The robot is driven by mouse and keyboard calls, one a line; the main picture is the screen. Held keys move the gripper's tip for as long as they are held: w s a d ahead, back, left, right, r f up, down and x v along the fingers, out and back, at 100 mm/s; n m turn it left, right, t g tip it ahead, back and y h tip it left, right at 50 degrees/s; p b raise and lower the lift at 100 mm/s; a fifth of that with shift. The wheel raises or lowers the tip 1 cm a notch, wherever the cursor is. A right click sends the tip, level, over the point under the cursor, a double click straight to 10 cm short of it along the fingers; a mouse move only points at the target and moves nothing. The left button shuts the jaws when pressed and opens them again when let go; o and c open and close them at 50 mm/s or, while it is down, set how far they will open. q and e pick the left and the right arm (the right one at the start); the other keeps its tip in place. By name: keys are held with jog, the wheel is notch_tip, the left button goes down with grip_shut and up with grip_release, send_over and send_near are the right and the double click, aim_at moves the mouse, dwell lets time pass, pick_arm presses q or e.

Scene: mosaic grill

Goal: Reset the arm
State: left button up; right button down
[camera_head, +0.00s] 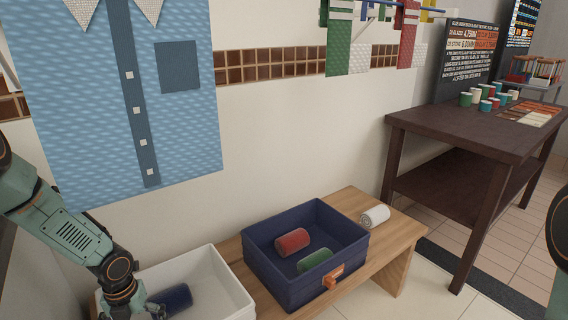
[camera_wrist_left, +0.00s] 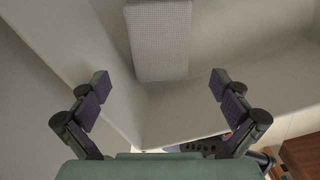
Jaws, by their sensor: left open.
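My left arm comes in from the left in the head view, and its gripper (camera_head: 146,309) is low at the white bin, partly cut off by the bottom edge. In the left wrist view the gripper (camera_wrist_left: 160,86) is open, its two fingers wide apart with nothing between them. A pale grey textured piece (camera_wrist_left: 160,40) lies beyond the fingertips; I cannot tell what it is. A dark blue roll (camera_head: 173,299) lies in the white bin (camera_head: 236,290), close beside the left gripper. Only part of my right arm shows at the right edge; its gripper is out of view.
A navy bin (camera_head: 262,268) holding a red roll (camera_head: 292,242) and a green roll (camera_head: 315,261) stands on a wooden bench (camera_head: 398,236). A white roll (camera_head: 375,216) lies on the bench behind it. A dark table (camera_head: 450,131) with several cups stands at right.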

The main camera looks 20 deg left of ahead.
pick_arm(q)
notch_tip(320, 180, up, 4)
jog(key=p, duration=0.2)
notch_tip(320, 180, down, 13)
jog(key=b, duration=0.8)
jog(key=shift+r+b, duration=0.15)
jog(key=shift+b, duration=0.15)
notch_tip(320, 180, up, 18)
jog(key=s+d+p, duration=0.1)
jog(key=s+p, duration=0.1)
jog(key=p, duration=1)
jog(key=shift+s+p, duration=0.15)
jog(key=shift+p, duration=0.25)
